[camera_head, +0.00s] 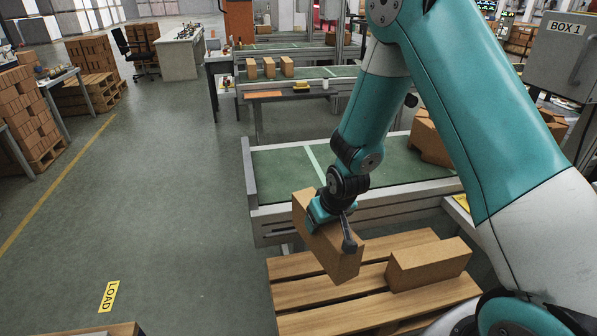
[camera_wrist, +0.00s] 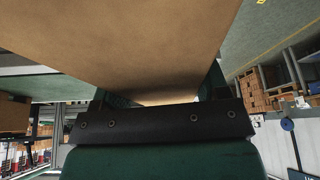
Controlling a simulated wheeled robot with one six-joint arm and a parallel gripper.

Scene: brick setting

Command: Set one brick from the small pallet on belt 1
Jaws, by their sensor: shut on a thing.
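My gripper (camera_head: 333,207) is shut on a tan brick (camera_head: 343,262) and holds it tilted, above the left part of the small pallet. The held brick (camera_wrist: 140,45) fills the upper middle of the wrist view. The small wooden pallet (camera_head: 310,292) stands at the lower middle of the head view. Another brick (camera_head: 428,264) lies on its right side. A belt with a green surface (camera_head: 277,172) and a pale cross line runs just behind the pallet. Which belt is number 1 cannot be told. Whether the held brick touches the pallet cannot be told.
A larger brick or block (camera_head: 428,137) sits on the near belt's right part, partly behind my arm. A further belt (camera_head: 315,73) carries several bricks. A grey box marked BOX 1 (camera_head: 562,55) stands at the right.

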